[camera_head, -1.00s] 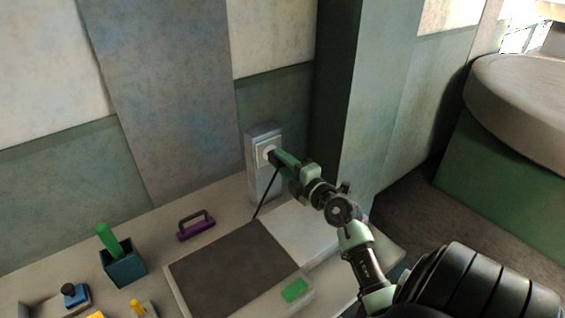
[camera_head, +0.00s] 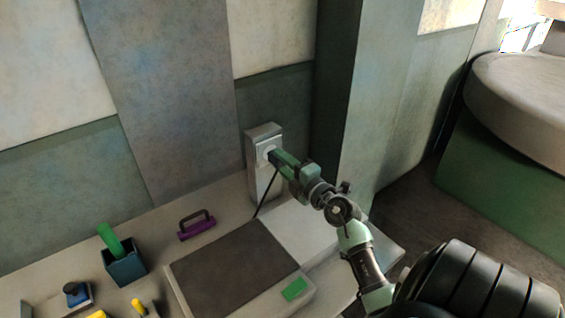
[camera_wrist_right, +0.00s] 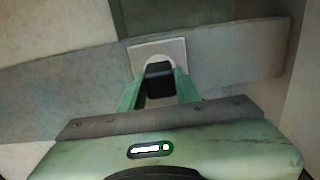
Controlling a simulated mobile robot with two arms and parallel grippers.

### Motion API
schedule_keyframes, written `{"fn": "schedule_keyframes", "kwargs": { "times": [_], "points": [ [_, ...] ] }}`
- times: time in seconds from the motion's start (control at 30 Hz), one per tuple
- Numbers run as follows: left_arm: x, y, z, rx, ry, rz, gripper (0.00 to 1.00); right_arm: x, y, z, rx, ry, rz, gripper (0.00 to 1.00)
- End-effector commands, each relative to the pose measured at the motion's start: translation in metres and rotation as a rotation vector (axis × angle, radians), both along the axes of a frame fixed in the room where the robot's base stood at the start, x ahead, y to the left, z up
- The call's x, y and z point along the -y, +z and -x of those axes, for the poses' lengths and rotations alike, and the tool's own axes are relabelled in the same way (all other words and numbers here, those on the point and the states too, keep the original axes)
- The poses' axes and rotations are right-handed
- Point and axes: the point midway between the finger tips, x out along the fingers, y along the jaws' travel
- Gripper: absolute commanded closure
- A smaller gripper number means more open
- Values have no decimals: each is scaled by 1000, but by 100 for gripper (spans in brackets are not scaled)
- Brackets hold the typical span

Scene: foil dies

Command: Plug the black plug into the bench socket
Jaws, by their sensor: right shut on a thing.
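The bench socket (camera_head: 262,150) is a pale square plate with a round recess on a grey upright post at the back of the bench. In the right wrist view the socket plate (camera_wrist_right: 137,58) lies straight ahead of the fingers. My right gripper (camera_head: 274,156) is at the socket, shut on the black plug (camera_wrist_right: 158,70). The plug shows between the green fingers in the right wrist view, in front of the round recess. I cannot tell how deep it sits. A black cord (camera_head: 267,193) hangs from it to the bench. My left gripper is not in view.
A dark mat panel (camera_head: 235,268) lies on the bench, with a green block (camera_head: 295,289) at its front right. A purple-handled tool (camera_head: 197,226) and a blue box (camera_head: 124,264) holding a green stick (camera_head: 109,239) stand left. A wall column rises right of the post.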

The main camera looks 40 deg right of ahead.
Motion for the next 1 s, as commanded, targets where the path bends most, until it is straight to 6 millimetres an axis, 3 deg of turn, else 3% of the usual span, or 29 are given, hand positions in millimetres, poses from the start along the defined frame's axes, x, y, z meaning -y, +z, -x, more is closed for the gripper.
{"fn": "schedule_keyframes", "kwargs": {
  "times": [1.0],
  "points": [
    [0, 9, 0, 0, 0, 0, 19, 1, 1, -4, 1, 0, 0, 100]
  ]
}}
